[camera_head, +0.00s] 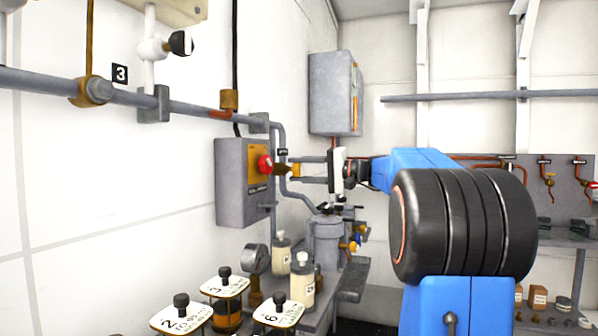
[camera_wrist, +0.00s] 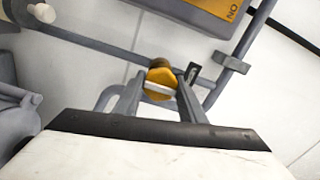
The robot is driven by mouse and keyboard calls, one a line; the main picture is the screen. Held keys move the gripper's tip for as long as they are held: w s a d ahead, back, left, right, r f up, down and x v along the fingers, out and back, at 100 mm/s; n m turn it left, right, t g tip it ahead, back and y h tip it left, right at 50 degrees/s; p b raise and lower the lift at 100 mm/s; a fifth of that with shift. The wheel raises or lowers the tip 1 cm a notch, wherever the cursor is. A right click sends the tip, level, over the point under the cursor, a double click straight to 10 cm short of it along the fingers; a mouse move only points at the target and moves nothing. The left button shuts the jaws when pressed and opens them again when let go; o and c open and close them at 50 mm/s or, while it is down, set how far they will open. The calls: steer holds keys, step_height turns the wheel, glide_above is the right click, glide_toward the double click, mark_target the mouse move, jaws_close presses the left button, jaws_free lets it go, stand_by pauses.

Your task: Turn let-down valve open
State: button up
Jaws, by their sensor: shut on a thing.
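A yellow-orange valve knob (camera_wrist: 160,78) with a pale bar across its face sits on the grey wall pipe. My gripper (camera_wrist: 159,98) is shut on this knob, with one finger on each side of it. In the head view my gripper (camera_head: 301,171) reaches left to the wall pipe, just right of the grey box. The knob looks small there and the fingers partly cover it. A small black tag (camera_wrist: 192,72) is beside the knob; I cannot read it. I cannot tell from a label that this is the let-down valve.
A grey box (camera_head: 236,190) with a red button (camera_head: 265,165) is close left of my gripper. A grey vessel (camera_head: 326,240) stands below it. Bottles (camera_head: 302,280), a gauge (camera_head: 256,260) and tagged containers (camera_head: 225,284) crowd the bench in front.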

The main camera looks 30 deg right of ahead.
steer(key=shift+f, duration=0.1)
stand_by(0.3)
steer(key=o, duration=1)
steer(key=shift+o, duration=0.2)
steer(key=shift+s, duration=0.1)
steer(key=v, duration=1.7)
steer(key=shift+s+d, duration=0.1)
steer(key=shift+d, duration=0.05)
